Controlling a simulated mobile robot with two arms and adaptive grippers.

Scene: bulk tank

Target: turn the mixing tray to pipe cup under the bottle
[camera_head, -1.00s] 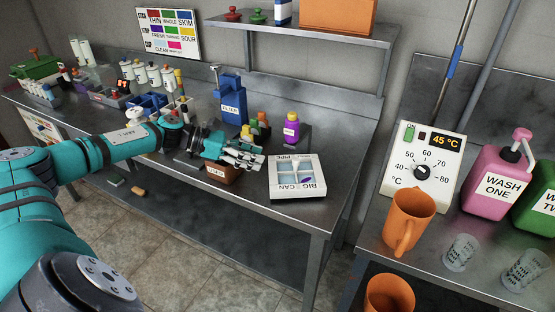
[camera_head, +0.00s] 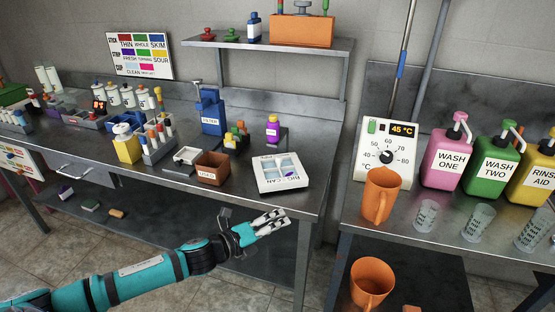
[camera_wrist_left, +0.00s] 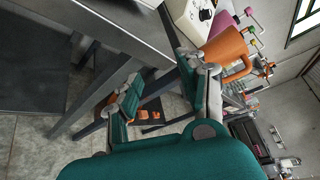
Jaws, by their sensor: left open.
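The white mixing tray (camera_head: 264,180) lies on the metal bench near its right front corner. It has several pale blue cups; BIG CAN is on its front rim, and a small purple patch shows in the front right cup. The purple bottle with a yellow cap (camera_head: 272,130) stands on a dark block behind the tray, not over it. My left gripper (camera_head: 284,221) is open and empty, in front of and below the bench edge, apart from the tray. In the left wrist view its fingers (camera_wrist_left: 168,95) are spread with nothing between them. My right gripper is not visible.
A brown box (camera_head: 212,168) and a small scale (camera_head: 187,156) sit left of the tray. A blue filter unit (camera_head: 211,112) stands behind. An orange jug (camera_head: 380,195) and wash bottles occupy the right bench. Floor space is open before the left bench.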

